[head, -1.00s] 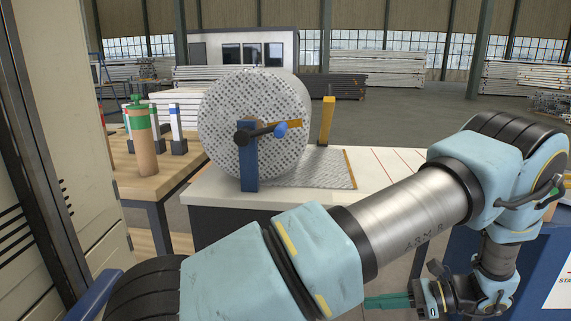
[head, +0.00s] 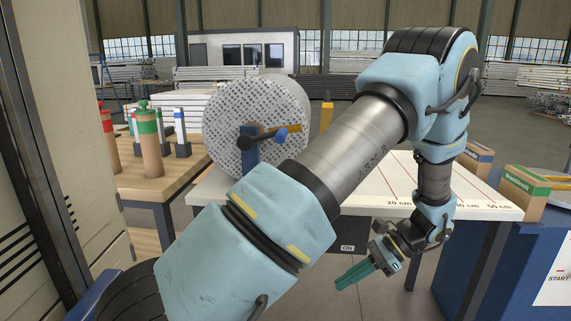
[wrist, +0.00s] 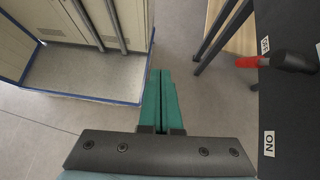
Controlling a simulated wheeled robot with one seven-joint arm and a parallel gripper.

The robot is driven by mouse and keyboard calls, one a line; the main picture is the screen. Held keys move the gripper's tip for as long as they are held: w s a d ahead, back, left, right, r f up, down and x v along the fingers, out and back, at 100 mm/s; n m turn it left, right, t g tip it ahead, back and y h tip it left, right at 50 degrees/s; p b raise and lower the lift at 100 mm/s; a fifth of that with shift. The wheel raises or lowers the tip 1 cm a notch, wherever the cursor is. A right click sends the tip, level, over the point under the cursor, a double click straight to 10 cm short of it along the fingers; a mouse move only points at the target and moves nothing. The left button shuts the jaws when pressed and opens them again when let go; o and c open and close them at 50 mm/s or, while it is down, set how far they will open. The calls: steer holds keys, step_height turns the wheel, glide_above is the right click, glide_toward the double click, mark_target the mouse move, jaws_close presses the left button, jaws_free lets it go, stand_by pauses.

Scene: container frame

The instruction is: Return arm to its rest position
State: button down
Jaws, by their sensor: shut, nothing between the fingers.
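My gripper (head: 354,274) hangs low in the head view, in front of the white measuring table, with its green fingers pointing down and left. The fingers are together and empty. In the wrist view the shut green fingers (wrist: 161,100) stand over bare grey floor, touching nothing. My light blue arm crosses the head view from lower left to upper right, with its elbow high and the forearm hanging down. It hides part of the table.
The white table (head: 480,207) with a large patterned roll (head: 235,115) stands ahead. A wooden table (head: 165,180) with bottles is at left. Boxes (head: 527,190) stand on the blue cabinet (head: 470,260) at right. In the wrist view, a red-and-black handle (wrist: 285,62) is at right. Floor below the gripper is clear.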

steer(key=a+r+n+t+h+p, duration=0.2)
steer(key=a+r+n+h+p, duration=0.4)
steer(key=a+r+n+h, duration=0.4)
steer(key=a+r+n, duration=0.6)
steer(key=a+r, duration=0.3)
steer(key=a, duration=0.1)
steer(key=shift+s+a+r, duration=0.15)
steer(key=shift+a+r, duration=0.2)
